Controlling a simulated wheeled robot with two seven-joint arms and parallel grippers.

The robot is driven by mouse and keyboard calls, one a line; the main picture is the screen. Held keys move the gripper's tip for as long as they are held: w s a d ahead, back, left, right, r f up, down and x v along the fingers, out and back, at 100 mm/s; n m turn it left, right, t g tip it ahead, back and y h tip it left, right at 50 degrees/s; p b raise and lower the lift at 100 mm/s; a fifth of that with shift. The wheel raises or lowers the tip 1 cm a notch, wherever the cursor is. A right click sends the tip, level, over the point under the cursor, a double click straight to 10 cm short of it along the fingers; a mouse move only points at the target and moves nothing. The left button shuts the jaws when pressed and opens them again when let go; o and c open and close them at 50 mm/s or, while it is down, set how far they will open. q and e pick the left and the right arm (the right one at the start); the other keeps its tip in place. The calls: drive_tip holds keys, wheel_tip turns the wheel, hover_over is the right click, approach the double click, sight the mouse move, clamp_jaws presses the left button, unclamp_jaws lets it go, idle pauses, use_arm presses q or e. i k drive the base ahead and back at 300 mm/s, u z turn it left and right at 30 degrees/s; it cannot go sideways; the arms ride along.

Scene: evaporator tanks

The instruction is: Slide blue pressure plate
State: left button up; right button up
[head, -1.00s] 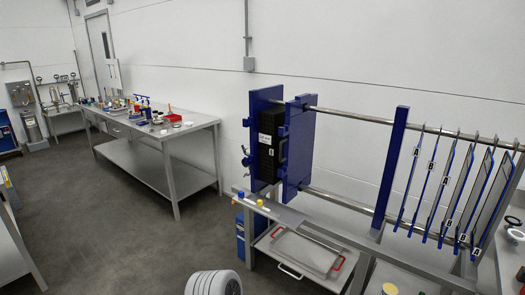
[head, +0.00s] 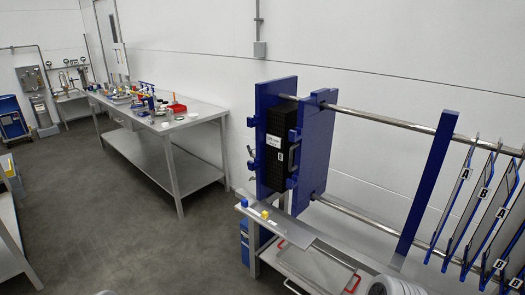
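A blue pressure plate (head: 317,150) hangs upright on two horizontal steel rails, right of the black plate pack (head: 280,150). A second blue end plate (head: 263,100) stands on the far left side of the pack. The pressure plate has a dark handle on its near edge and appears close against the pack; I cannot tell if they touch. A blue upright post (head: 428,185) stands further right along the rails. Neither of my grippers is clearly in view; a white ribbed part, likely mine, shows at the bottom right.
Several lettered plates (head: 460,195) hang on the rails at the right. A grey ledge (head: 285,222) with small blue and yellow items runs below the pack. A long workbench (head: 195,112) stands at the back left, with open floor before it.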

sight(313, 136)
drive_tip(key=z, duration=0.3)
drive_tip(key=i, duration=0.85)
drive_tip(key=z, duration=0.65)
